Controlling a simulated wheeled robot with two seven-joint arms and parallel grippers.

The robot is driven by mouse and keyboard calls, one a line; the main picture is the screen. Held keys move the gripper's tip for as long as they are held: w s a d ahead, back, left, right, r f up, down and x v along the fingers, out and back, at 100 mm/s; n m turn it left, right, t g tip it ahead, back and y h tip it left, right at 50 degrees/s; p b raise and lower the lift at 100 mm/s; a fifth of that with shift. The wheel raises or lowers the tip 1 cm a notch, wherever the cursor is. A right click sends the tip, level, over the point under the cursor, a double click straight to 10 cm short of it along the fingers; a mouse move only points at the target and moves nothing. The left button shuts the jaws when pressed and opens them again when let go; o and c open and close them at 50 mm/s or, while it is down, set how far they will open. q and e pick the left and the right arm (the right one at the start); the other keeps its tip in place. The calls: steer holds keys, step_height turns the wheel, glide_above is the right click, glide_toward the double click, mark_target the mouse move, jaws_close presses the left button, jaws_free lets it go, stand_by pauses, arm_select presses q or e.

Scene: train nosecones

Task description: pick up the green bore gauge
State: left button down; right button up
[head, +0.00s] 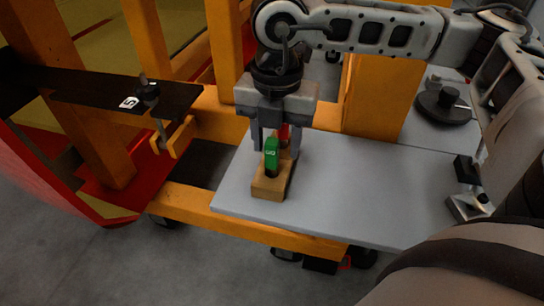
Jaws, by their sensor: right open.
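The green bore gauge (271,153) stands upright in a small wooden block (270,188) on the grey table top, near its left edge. My right gripper (277,148) points down over the block, with its fingers open and level with the gauge's upper part. One finger is to the left and one to the right of the gauge. A red piece (284,132) stands just behind the green gauge, between the fingers and partly hidden. I cannot tell whether a finger touches either piece. My left gripper does not show.
The grey table top (370,195) is clear right of the block. A black round-based object (447,104) stands at the back right, and a metal stand (468,195) is near the right edge. Orange frame beams and a black plate (110,93) lie to the left.

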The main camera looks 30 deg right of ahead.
mark_target(272, 160)
steer(key=shift+w+f+p, duration=0.25)
steer(key=shift+f+p, duration=0.1)
steer(key=shift+f, duration=1.05)
steer(key=shift+w+f+p, duration=0.2)
steer(key=shift+f+p, duration=0.1)
steer(key=shift+f, duration=1.1)
steer(key=shift+a, duration=0.1)
steer(key=shift+c, duration=0.3)
jaws_close()
